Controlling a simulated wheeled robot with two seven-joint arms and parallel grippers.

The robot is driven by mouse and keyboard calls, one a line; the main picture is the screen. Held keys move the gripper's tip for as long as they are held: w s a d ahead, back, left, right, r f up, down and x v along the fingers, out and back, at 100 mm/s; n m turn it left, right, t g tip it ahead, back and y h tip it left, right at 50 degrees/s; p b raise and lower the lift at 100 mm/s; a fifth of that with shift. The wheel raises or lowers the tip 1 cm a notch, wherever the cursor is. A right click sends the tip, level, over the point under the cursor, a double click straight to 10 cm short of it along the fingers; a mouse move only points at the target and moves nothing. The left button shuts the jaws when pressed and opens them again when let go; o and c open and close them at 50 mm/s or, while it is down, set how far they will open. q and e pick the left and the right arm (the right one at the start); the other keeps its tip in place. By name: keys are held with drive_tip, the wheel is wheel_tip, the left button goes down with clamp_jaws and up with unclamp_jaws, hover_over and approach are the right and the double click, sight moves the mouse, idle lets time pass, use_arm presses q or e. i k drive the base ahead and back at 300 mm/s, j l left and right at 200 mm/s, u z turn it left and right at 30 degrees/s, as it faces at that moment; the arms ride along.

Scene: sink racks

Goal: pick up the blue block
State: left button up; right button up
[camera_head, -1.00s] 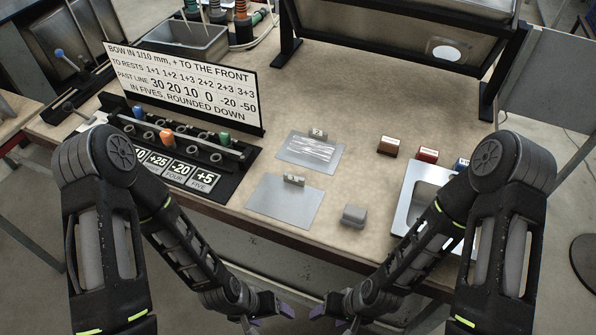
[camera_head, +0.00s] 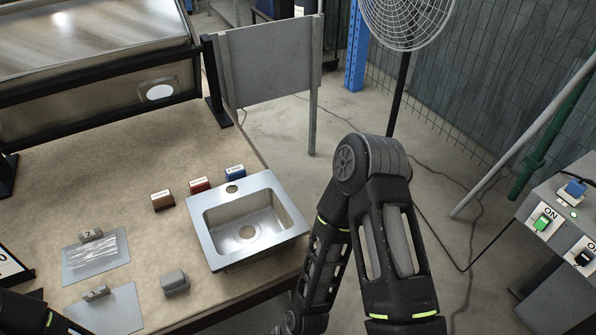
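A blue block (camera_head: 235,175) with a white top label stands on the table behind the steel sink. It is the rightmost of three blocks in a slanted row. A red block (camera_head: 200,187) and a brown block (camera_head: 162,201) stand to its left, apart from it. My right arm is in front of and to the right of the sink, well away from the blue block. Its gripper is below the picture edge. Only a piece of my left arm shows in the lower left corner, and its gripper is out of view.
The steel sink (camera_head: 204,243) sits at the table's right front edge. A grey block (camera_head: 175,283) and two metal plates (camera_head: 82,277) (camera_head: 122,312) lie to its left. A dark-framed panel stands along the back. A control box (camera_head: 567,250) and a fan (camera_head: 408,12) are at right.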

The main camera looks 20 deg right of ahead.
sight(237, 173)
drive_tip(key=z, duration=0.4)
drive_tip(key=l+z, duration=0.1)
drive_tip(key=l, duration=0.35)
drive_tip(key=i+l+z, duration=0.15)
drive_tip(key=l, duration=0.3)
drive_tip(key=i+l+z, duration=0.1)
drive_tip(key=l, duration=0.3)
drive_tip(key=i+l+z, duration=0.15)
drive_tip(key=l, duration=0.3)
